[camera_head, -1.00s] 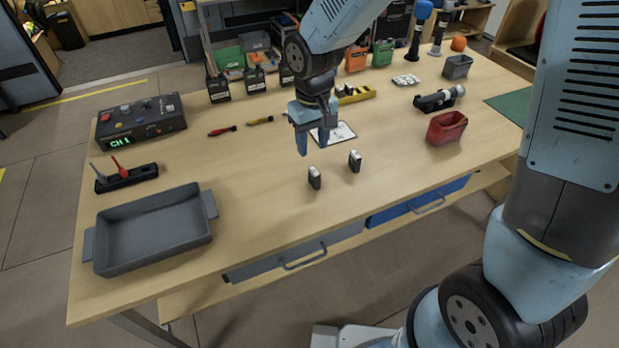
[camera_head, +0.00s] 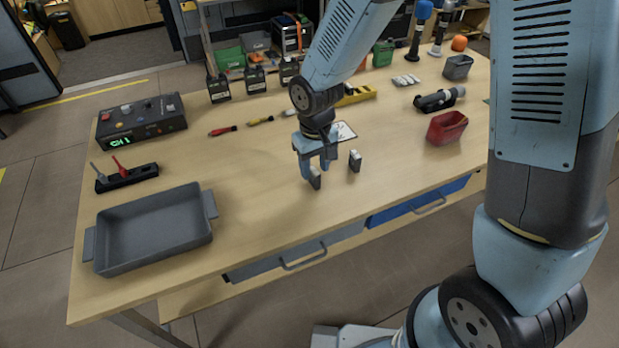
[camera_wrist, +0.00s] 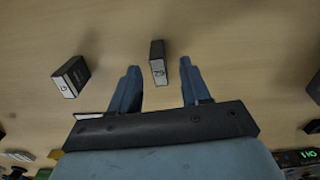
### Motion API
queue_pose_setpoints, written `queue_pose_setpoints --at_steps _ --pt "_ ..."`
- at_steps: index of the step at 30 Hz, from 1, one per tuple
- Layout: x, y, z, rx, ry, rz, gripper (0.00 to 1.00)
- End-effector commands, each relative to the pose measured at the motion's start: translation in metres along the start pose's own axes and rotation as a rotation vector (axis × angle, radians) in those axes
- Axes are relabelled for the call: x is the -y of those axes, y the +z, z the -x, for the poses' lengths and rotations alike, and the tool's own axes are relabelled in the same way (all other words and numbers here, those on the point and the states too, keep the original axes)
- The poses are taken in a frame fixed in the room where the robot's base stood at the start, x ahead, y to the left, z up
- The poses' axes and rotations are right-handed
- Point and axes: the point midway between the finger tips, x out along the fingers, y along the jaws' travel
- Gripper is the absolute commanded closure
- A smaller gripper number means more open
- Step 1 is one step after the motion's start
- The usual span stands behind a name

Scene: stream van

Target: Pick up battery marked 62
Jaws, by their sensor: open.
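Two small dark batteries with pale labelled faces stand on the wooden table. The left one (camera_head: 316,180) is at my gripper (camera_head: 318,170), partly hidden by its fingers. In the wrist view this battery (camera_wrist: 157,62) stands between and just beyond the two open fingertips, apparently touching neither. Its label looks like an upside-down 62, small and blurred. The other battery (camera_head: 355,162) stands a little to the right; in the wrist view it (camera_wrist: 70,76) is left of the fingers, and its mark is not clear. My gripper is open and empty, pointing down.
A grey tray (camera_head: 105,240) lies at the table's front left, with a control box (camera_head: 140,118) behind it. A red bin (camera_head: 446,128) stands to the right. Black battery-like packs (camera_head: 255,80) and a yellow tool (camera_head: 357,94) are farther back.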

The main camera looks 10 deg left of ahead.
Motion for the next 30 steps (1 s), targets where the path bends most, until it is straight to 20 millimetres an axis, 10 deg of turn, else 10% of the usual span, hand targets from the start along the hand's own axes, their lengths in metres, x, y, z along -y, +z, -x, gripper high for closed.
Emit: queue_pose_setpoints --at_steps 16,30 --pt "-0.0003 -0.0001 0.0004 0.0 0.0 0.0 1.0" --pt "-0.0005 -0.0001 0.0005 0.0 0.0 -0.001 1.0"
